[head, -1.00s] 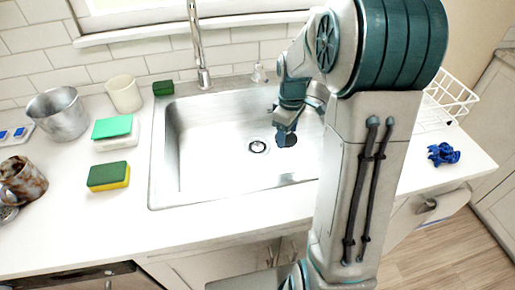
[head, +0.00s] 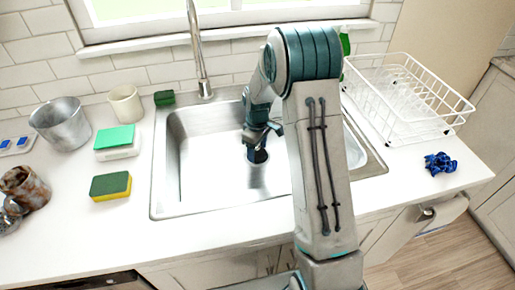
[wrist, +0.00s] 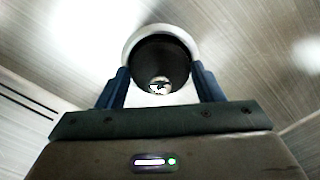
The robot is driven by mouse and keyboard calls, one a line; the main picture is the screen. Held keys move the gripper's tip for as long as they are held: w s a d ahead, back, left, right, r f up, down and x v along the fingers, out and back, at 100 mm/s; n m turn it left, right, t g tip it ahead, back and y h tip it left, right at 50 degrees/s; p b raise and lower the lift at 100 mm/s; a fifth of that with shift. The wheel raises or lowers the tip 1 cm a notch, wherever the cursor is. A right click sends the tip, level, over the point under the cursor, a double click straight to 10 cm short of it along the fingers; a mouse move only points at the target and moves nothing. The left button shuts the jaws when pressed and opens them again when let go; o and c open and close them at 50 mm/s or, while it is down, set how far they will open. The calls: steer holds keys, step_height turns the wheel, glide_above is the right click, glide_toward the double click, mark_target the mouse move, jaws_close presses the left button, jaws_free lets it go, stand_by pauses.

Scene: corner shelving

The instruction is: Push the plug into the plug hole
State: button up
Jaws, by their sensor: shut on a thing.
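The plug (wrist: 160,62) is a dark round piece with a shiny centre, seen between the two blue fingers of my gripper (wrist: 160,88) in the wrist view. My gripper (head: 257,146) is shut on it, low inside the sink (head: 186,185). In the head view the plug (head: 257,157) shows as a dark disc just under the fingers. A pale metal ring, the plug hole's rim (wrist: 134,36), shows around the plug's far edge in the wrist view. The hole's opening is hidden behind the plug. I cannot tell whether they touch.
The faucet (head: 198,50) rises behind the sink. A green-and-yellow sponge (head: 110,186), a metal pot (head: 62,125) and a cup (head: 126,104) stand on the left counter. A white dish rack (head: 405,100) and a blue crumpled cloth (head: 440,163) are at right. The sink's left part is clear.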

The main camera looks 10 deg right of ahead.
steer(key=shift+f, duration=0.3)
steer(key=shift+f, duration=0.1)
steer(key=o, duration=1)
steer(key=shift+c, duration=0.2)
steer(key=s+r+m, duration=0.1)
steer(key=s+r, duration=0.2)
steer(key=r, duration=0.6)
steer(key=s+r+m, duration=0.1)
steer(key=s+r, duration=0.2)
steer(key=r, duration=0.5)
steer(key=s+r+m+t, duration=0.2)
steer(key=s+m, duration=0.5)
steer(key=s, duration=1.4)
steer(key=shift+s+r+t, duration=0.25)
steer(key=shift+r+t, duration=0.15)
steer(key=shift+r, duration=0.45)
